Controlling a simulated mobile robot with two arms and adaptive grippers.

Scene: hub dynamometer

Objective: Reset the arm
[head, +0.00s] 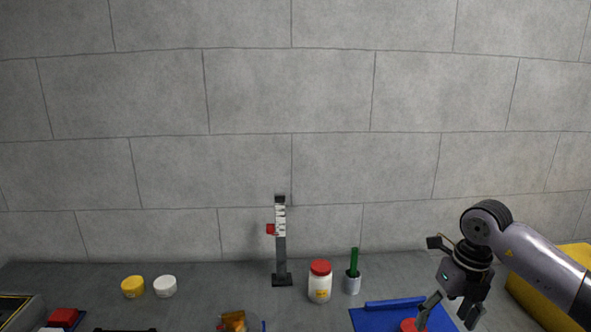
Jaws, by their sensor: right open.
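My right arm comes in from the right, and my right gripper (449,318) points down above the blue tray or mat (378,318). Its fingers are spread apart with nothing seen between them. A red round piece (408,325) lies on the blue surface just left of the left fingertip. I cannot tell whether the finger touches it. My left gripper is not in view.
A dark upright gauge post (281,255) with a white scale and red slider stands by the wall. A red-lidded jar (319,283), a grey cup (352,284) with a green stick, a yellow cap (133,287) and a white cap (165,286) stand along the bench. A yellow object (530,300) is at right.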

